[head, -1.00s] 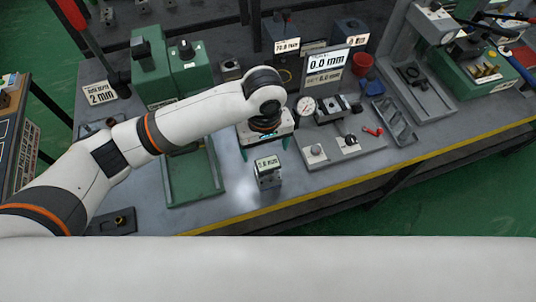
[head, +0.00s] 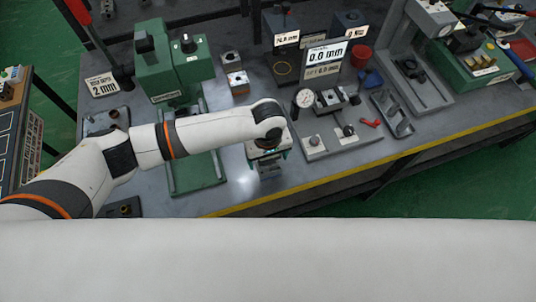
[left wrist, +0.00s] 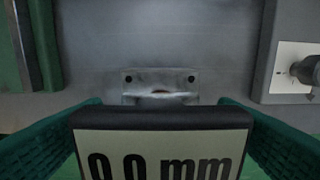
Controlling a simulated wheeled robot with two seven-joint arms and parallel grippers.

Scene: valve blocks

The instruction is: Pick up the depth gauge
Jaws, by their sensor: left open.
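The depth gauge (head: 268,171) is a small grey block with a white "0.0 mm" display, standing near the front of the bench. In the head view my left gripper (head: 268,157) is over it and hides most of it. In the left wrist view the gauge's display (left wrist: 160,155) fills the bottom centre, with a metal plate with two dark holes (left wrist: 160,82) beyond its dark top edge. The green fingers of my left gripper (left wrist: 162,118) stand wide open on either side of the gauge. Whether they touch it I cannot tell. My right gripper is not seen.
A green press (head: 170,70) stands at the left behind my arm. A dial indicator fixture (head: 335,125) and a grey tray (head: 392,112) are to the right. Two small blocks, one behind the other (head: 237,82), lie behind the gripper. The yellow bench edge (head: 300,193) is in front.

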